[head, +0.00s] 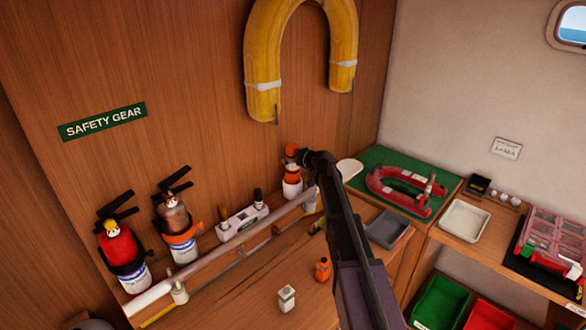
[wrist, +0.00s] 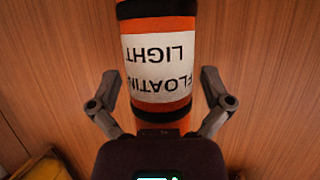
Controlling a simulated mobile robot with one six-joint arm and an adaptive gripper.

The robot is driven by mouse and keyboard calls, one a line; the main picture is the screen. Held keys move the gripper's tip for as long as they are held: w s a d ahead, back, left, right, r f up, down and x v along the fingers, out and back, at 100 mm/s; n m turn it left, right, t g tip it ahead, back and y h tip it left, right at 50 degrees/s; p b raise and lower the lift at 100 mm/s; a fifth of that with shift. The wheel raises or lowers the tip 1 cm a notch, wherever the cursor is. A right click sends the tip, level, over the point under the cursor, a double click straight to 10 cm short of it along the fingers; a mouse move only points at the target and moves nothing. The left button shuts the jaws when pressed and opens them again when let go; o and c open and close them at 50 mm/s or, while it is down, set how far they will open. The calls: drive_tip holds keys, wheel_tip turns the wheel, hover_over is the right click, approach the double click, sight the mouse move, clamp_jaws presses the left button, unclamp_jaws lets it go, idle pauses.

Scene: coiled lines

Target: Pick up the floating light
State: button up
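The floating light (head: 292,187) is an orange and white upright cylinder at the wood-panelled wall, behind the pale rail in the head view. In the wrist view the floating light (wrist: 158,63) fills the upper middle, with dark bands and a white label that reads upside down. My gripper (wrist: 160,78) is open, one finger on each side of the light, with a visible gap at both sides. In the head view my dark arm reaches up to the right side of the light and hides part of the surroundings; the fingers are hard to make out there.
A pale rail (head: 225,260) runs along the shelf front. Two extinguisher-like bottles (head: 120,250) (head: 178,225) and a white device (head: 243,222) stand left of the light. A yellow horseshoe buoy (head: 262,60) hangs above.

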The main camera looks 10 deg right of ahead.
sight(293, 146)
drive_tip(key=c, duration=1.1)
drive_tip(key=shift+r, duration=0.2)
wheel_tip(293, 146, up, 10)
drive_tip(key=p, duration=1)
drive_tip(key=shift+f, duration=0.25)
